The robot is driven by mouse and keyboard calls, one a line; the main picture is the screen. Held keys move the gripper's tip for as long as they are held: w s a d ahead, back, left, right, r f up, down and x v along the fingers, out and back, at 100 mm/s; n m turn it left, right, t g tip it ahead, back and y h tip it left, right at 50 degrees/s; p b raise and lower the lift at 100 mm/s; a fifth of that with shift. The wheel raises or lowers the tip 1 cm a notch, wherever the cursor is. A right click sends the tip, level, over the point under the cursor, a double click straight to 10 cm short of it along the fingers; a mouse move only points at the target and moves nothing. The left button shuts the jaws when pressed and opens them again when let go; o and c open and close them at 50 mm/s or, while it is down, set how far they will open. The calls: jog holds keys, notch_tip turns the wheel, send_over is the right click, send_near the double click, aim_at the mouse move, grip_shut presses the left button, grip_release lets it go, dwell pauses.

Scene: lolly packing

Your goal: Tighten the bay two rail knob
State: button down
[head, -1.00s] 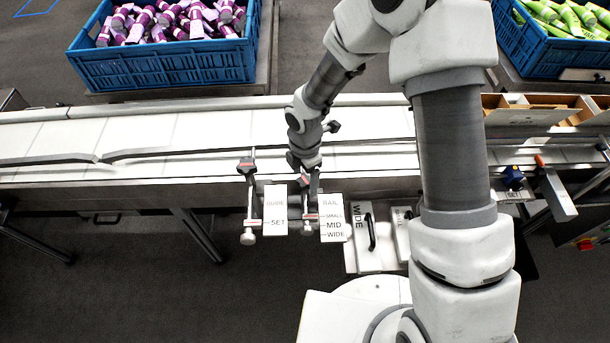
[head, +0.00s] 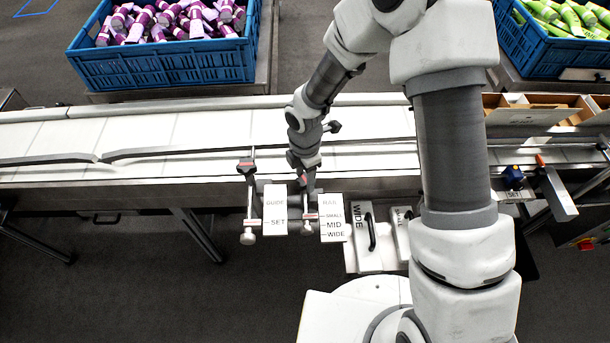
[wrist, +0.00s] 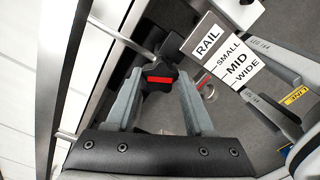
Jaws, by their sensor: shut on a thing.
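The rail knob is black with a red bar across its top (wrist: 158,78). It sits on a metal rod at the conveyor's front edge, left of the white RAIL plate (head: 333,218), which is marked SMALL, MID and WIDE. My gripper (wrist: 157,84) has a finger on each side of the knob and is shut on it. In the head view my gripper (head: 305,178) points down at the knob, and the wrist partly hides it. Below it, a red pointer (head: 311,216) lies about level with the SMALL line. Whether the knob is tight cannot be seen.
A similar knob (head: 246,165) and rod stand left, by the GUIDE plate (head: 275,210). A plate marked WIDE (head: 364,238) with a handle lies right. The conveyor belt (head: 110,133) runs behind. Blue crates (head: 165,62) stand at the back.

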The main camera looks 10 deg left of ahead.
aim_at(305, 180)
jog(key=m+b, duration=0.3)
jog(key=m, duration=0.2)
jog(key=shift+f, duration=0.1)
jog(key=m+b, duration=0.4)
jog(key=m, duration=0.2)
jog(key=shift+m, duration=0.3)
jog(key=m+b, duration=0.3)
jog(key=m, duration=0.3)
jog(key=m+b, duration=0.1)
jog(key=m, duration=0.5)
dwell(0.4)
jog(key=shift+c, duration=1.3)
grip_release()
jog(key=shift+r, duration=0.25)
notch_tip(305, 180, up, 17)
jog(key=p, duration=0.1)
